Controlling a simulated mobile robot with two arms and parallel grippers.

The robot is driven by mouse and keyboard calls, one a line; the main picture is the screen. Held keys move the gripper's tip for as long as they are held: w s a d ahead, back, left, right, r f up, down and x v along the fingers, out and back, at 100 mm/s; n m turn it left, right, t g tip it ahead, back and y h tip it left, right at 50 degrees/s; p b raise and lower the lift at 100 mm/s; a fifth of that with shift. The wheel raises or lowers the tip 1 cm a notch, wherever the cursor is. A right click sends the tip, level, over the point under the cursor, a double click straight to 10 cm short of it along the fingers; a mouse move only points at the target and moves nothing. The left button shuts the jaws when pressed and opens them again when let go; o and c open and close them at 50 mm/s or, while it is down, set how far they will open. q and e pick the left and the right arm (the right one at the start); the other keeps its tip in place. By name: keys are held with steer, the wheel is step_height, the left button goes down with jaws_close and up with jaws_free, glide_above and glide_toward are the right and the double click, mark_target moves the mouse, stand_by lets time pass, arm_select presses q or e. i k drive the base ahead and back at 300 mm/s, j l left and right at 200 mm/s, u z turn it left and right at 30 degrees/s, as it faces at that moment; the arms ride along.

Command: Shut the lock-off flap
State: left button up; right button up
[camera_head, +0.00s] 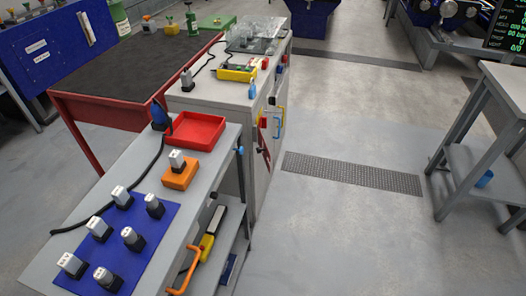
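A light grey cabinet (215,96) stands beyond the near bench, with controls along its right-hand face. On that face are a red slanted piece (263,146), a yellow handle-like piece (276,122) and a small red knob (265,63). A blue padlock-like item (252,89) is at the cabinet's top edge. I cannot tell which of these parts is the lock-off flap, or whether it is open; the face is seen at a steep angle. Neither of my grippers is in view.
The near grey bench holds a blue mat (150,238) with several grey-and-black plugs, an orange block (180,175), a red tray (196,131) and a black cable. A grey table (505,88) stands right. The floor (350,235) between is clear, with a drain grate (352,173).

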mark_target(266, 155)
steer(key=i+l, duration=0.25)
steer(key=i+l+u, duration=0.1)
steer(key=i+l, duration=0.15)
steer(key=l, duration=0.2)
steer(key=i+l, duration=0.15)
steer(key=i, duration=0.15)
steer(key=u, duration=0.05)
